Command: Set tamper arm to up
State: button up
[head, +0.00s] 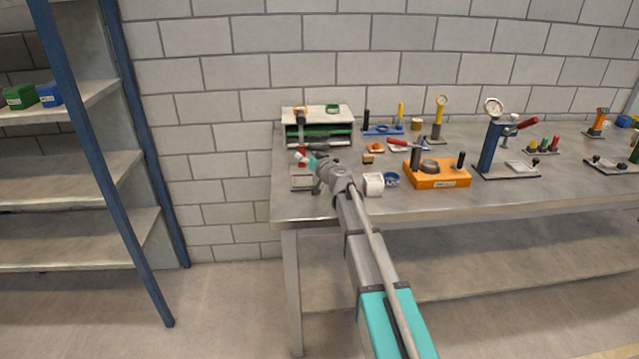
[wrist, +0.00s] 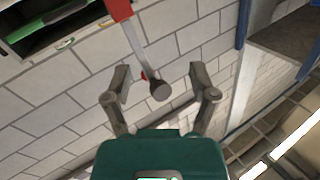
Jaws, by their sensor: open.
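The lever I take for the tamper arm (wrist: 141,50) shows in the wrist view as a grey rod running from a red block (wrist: 120,9) to a dark round knob (wrist: 160,90). My gripper (wrist: 160,72) is open, with one finger on each side of the knob. I see no clear contact between the fingers and the knob. In the head view a small red part (head: 301,157) stands at the left end of the bench, beside my wrist. My wrist hides much of this device, and the lever's angle cannot be told there.
A grey-white drawer unit (head: 318,115) with green fronts stands behind on the bench (head: 480,205). A blue press (head: 490,150) stands farther right. Shelves (head: 75,180) are at left.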

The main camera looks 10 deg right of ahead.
jog(key=s+d+f+n+g+y+p, duration=0.1)
jog(key=s+d+g, duration=0.1)
jog(key=s, duration=1.2)
jog(key=shift+s+n, duration=0.2)
jog(key=shift+n, duration=0.1)
jog(key=s+a+f+g+h+p, duration=0.1)
jog(key=s+f+g+p, duration=0.2)
jog(key=s, duration=0.4)
jog(key=s+a+f+g+h+p, duration=0.1)
jog(key=s+f+g, duration=0.35)
jog(key=s, duration=0.25)
jog(key=s+d+f+m+g+h+p, duration=0.1)
jog(key=s+d+m+g+h, duration=0.1)
jog(key=s, duration=0.5)
jog(key=s+d+f+m+g+h+p, duration=0.1)
jog(key=s+d+m+g+h, duration=0.1)
jog(key=s+d+g+h, duration=0.2)
jog(key=s+d, duration=0.2)
jog(key=s, duration=0.2)
jog(key=shift+d+f+g+h+p, duration=0.15)
jog(key=shift+d+g+h+p, duration=0.05)
jog(key=shift+g+h+p, duration=0.2)
